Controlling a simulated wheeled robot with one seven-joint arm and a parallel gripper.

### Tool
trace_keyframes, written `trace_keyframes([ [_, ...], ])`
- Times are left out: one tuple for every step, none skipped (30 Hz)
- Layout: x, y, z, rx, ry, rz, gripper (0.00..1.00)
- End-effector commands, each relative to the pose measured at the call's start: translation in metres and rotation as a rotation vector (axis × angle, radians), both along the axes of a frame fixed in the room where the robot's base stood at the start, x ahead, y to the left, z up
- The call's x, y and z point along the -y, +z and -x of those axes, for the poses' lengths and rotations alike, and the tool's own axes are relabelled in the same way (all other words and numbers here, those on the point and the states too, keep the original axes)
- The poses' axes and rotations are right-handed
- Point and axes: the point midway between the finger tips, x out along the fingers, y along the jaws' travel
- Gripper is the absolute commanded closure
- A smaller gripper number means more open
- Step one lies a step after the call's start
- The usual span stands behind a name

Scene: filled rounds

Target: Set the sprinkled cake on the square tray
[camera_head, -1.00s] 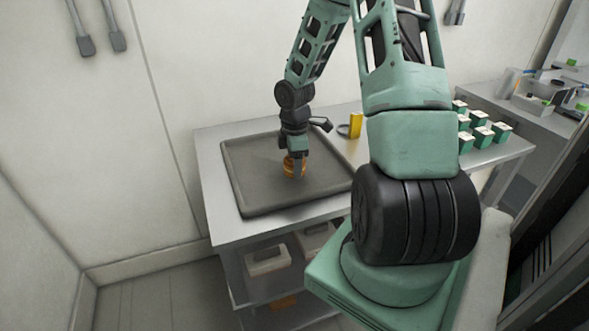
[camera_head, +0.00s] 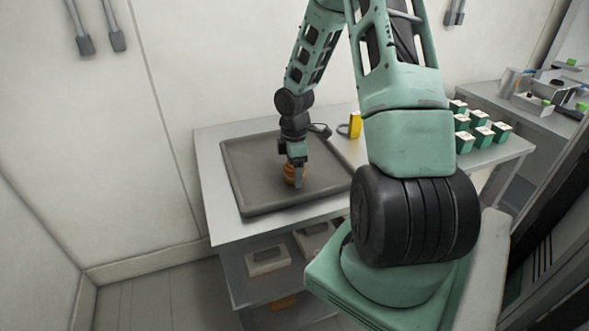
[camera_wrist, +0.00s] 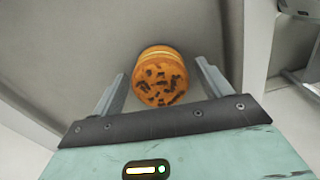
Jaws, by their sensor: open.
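The sprinkled cake (camera_wrist: 160,80) is a round orange-brown cake with dark sprinkles on top and a paler band around its side. In the head view the cake (camera_head: 290,176) is on the square tray (camera_head: 250,195), a dark grey tray with a raised rim on the metal table. It stands right of the tray's middle, partly hidden by my gripper. My gripper (camera_head: 297,184) is over the tray at the cake. In the wrist view my gripper (camera_wrist: 158,88) is open, with one finger on each side of the cake and a gap on both sides.
A yellow item (camera_head: 355,125) and a dark item stand on the table behind the tray. Several green and white boxes (camera_head: 481,135) stand on the table's right end. A lower shelf holds pale boxes (camera_head: 267,262). The tray's left half is bare.

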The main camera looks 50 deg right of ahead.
Motion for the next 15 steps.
trace_keyframes([
  [0.001,0.007,0.0,0.003,-0.002,0.003,0.23],
  [0.001,0.011,0.0,0.003,-0.003,0.003,0.23],
  [0.002,0.018,0.0,0.004,-0.004,0.003,0.23],
  [0.001,0.024,-0.001,0.004,-0.003,0.003,0.23],
  [0.002,0.03,0.0,0.003,-0.002,0.004,0.23],
  [0.002,0.039,-0.001,0.005,-0.004,0.004,0.23],
  [0.002,0.046,0.0,0.004,-0.003,0.005,0.23],
  [0.002,0.053,-0.001,0.005,-0.004,0.005,0.23],
  [0.001,0.061,0.0,0.004,-0.004,0.003,0.23],
  [0.002,0.068,0.0,0.005,-0.003,0.004,0.23],
  [0.001,0.073,0.0,0.003,-0.004,0.004,0.23],
  [0.002,0.081,-0.001,0.005,-0.003,0.004,0.23],
  [0.001,0.087,0.0,0.004,-0.004,0.003,0.23],
  [0.001,0.092,0.0,0.003,-0.004,0.003,0.23],
  [0.001,0.098,-0.001,0.004,-0.002,0.003,0.23],
])
